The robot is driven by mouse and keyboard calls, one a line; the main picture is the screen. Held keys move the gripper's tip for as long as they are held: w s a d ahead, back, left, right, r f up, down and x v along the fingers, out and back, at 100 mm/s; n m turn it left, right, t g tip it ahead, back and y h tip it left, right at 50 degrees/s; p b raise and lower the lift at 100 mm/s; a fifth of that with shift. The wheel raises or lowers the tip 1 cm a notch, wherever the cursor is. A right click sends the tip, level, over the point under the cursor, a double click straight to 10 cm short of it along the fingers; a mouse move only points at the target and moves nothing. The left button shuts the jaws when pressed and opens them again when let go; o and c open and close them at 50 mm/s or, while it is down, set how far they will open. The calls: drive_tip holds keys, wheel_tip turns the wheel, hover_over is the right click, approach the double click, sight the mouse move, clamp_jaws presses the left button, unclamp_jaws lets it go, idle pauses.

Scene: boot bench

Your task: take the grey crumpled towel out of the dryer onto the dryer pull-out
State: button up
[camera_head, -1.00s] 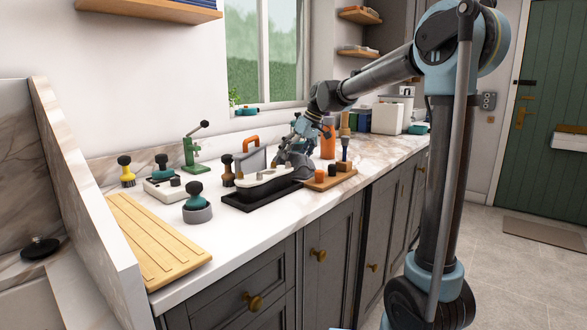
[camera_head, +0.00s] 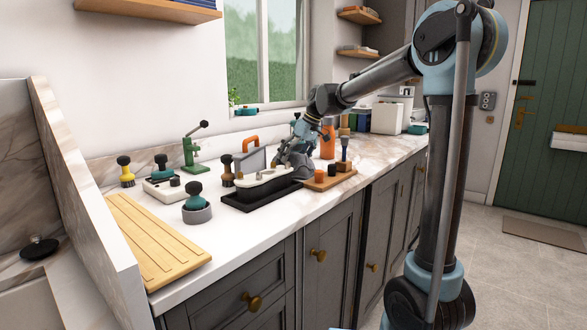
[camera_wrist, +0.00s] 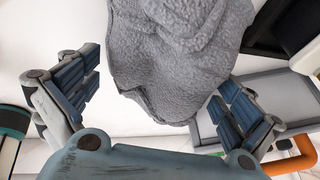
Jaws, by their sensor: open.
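The grey crumpled towel (camera_wrist: 175,55) fills the upper middle of the wrist view, with a rough, folded surface. My gripper (camera_wrist: 158,88) is open, with one finger on each side of the towel. The towel lies between and beyond the fingers; I cannot tell whether either finger touches it. In the head view my gripper (camera_head: 286,150) is low over the counter, behind a black tray (camera_head: 250,203) holding a pale, boat-shaped object (camera_head: 262,177). A grey lump beside my gripper there may be the towel. I cannot clearly make out the dryer or its pull-out.
A grey caddy (camera_head: 253,160) with an orange handle stands close to my gripper. An orange cup (camera_head: 328,142) and a wooden block (camera_head: 330,180) with tools are to the right. Several brushes and a green press (camera_head: 190,152) stand left. A wooden board (camera_head: 155,240) lies at front left.

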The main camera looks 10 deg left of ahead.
drive_tip(key=c, duration=1.5)
drive_tip(key=shift+r, duration=0.1)
